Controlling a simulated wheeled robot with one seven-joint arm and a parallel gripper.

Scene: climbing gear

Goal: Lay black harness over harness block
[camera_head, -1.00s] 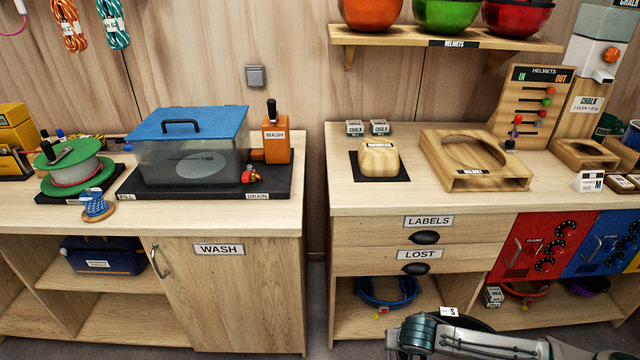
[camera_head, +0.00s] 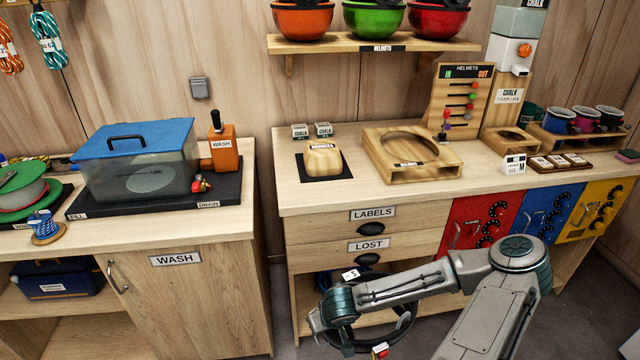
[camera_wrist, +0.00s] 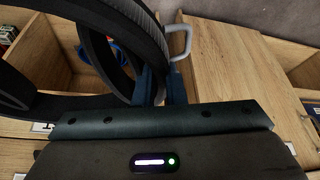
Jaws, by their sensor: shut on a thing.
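The black harness (camera_wrist: 120,20) hangs from my gripper (camera_wrist: 158,85), which is shut on one of its straps in the wrist view. In the head view, the harness (camera_head: 404,325) hangs below my gripper (camera_head: 318,320), in front of the right cabinet and below counter height. A white size tag and a red-and-white piece show on it. The harness block (camera_head: 323,160) is a rounded wooden block on a black mat (camera_head: 341,176) on the right counter, above and behind my gripper. Nothing lies on the block. My fingertips are partly hidden in the head view.
A helmet shelf (camera_head: 380,45) hangs above. A gap separates the wash cabinet (camera_head: 215,300) from the right cabinet. Drawers (camera_head: 345,224) lie below the block.

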